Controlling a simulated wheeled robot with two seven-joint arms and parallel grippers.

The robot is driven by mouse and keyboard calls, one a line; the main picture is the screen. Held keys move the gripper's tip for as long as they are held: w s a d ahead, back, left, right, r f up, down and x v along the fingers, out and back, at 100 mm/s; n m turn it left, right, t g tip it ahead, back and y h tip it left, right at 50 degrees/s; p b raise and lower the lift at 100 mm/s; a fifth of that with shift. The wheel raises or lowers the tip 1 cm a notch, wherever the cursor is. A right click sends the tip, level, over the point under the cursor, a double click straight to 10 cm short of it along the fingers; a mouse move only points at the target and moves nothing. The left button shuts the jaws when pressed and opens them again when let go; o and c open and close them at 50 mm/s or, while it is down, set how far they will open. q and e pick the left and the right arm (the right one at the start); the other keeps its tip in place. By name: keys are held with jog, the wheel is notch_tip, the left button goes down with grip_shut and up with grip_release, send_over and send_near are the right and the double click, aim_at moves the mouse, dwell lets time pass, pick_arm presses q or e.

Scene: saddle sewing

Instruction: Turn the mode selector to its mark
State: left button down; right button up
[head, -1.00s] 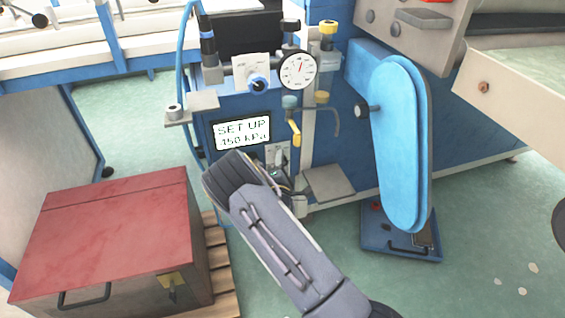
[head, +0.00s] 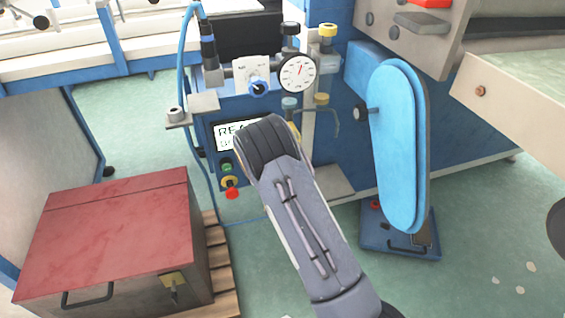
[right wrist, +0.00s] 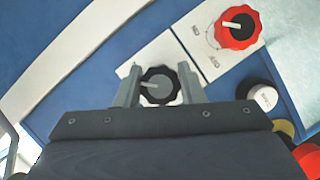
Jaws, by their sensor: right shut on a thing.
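The mode selector appears to be the black scalloped knob (right wrist: 158,86) with a pale pointer line, on a white plate in the right wrist view. My right gripper (right wrist: 157,88) is shut on it, one finger on each side. The pointer lies roughly crosswise between the fingers. I cannot make out its mark. In the head view my right arm covers the knob and the fingertips. The display (head: 229,131) shows text starting with "RE"; my arm hides the rest. My left gripper is not in view.
A red knob (right wrist: 237,28) sits on another white plate beside the selector. Green (head: 226,168) and red (head: 232,193) buttons are below the display. A red-topped chest (head: 110,225) stands left.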

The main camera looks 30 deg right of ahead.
jog(key=shift+m+y, duration=0.5)
jog(key=shift+m, duration=0.4)
jog(key=shift+a, duration=0.1)
jog(key=o, duration=1)
jog(key=shift+p+v, duration=0.95)
jog(key=shift+v, duration=2.95)
